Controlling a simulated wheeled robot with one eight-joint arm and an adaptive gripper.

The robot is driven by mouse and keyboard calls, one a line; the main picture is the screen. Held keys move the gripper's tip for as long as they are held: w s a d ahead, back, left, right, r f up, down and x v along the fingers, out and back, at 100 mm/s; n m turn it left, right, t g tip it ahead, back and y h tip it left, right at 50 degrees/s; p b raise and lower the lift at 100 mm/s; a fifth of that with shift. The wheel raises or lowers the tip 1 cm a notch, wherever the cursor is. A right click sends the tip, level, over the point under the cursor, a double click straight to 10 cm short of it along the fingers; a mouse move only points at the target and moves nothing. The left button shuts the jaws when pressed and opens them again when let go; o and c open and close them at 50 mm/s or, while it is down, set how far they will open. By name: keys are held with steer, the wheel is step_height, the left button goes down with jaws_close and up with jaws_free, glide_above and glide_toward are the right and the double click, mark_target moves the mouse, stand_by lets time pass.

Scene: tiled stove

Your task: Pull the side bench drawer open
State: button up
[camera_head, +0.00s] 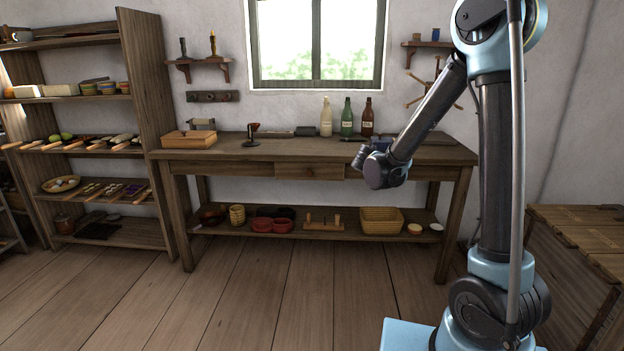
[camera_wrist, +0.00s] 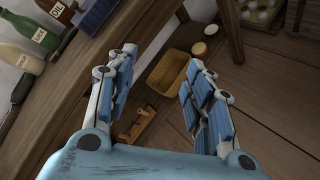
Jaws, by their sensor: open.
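The wooden side bench (camera_head: 240,150) stands against the back wall under the window. Its drawer (camera_head: 292,171) sits in the middle of the front apron, with a small knob (camera_head: 309,171) on its face. The drawer looks flush with the apron. My gripper (camera_head: 362,155) is in front of the bench, to the right of the drawer and at about tabletop height in the picture. In the wrist view my gripper (camera_wrist: 162,65) has its two fingers spread wide with nothing between them. The drawer and knob are not visible in the wrist view.
A cream bottle (camera_head: 326,116), a green bottle (camera_head: 347,117) and a brown bottle (camera_head: 367,117) stand on the bench. A basket (camera_head: 382,220) sits on the lower shelf. A wooden chest (camera_head: 580,235) is at right. The floor before the bench's left part is clear.

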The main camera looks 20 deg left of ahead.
steer(key=w+a+f+n+t+y, duration=0.15)
steer(key=a+n, duration=0.25)
steer(key=a, duration=0.4)
steer(key=a+f+n+t+y, duration=0.2)
steer(key=a+f+n, duration=0.1)
steer(key=a, duration=0.5)
steer(key=n+t+y, duration=0.1)
steer(key=n+y, duration=0.3)
steer(key=n, duration=0.4)
glide_toward(309, 174)
steer(key=x, duration=0.8)
steer(key=shift+w, duration=0.25)
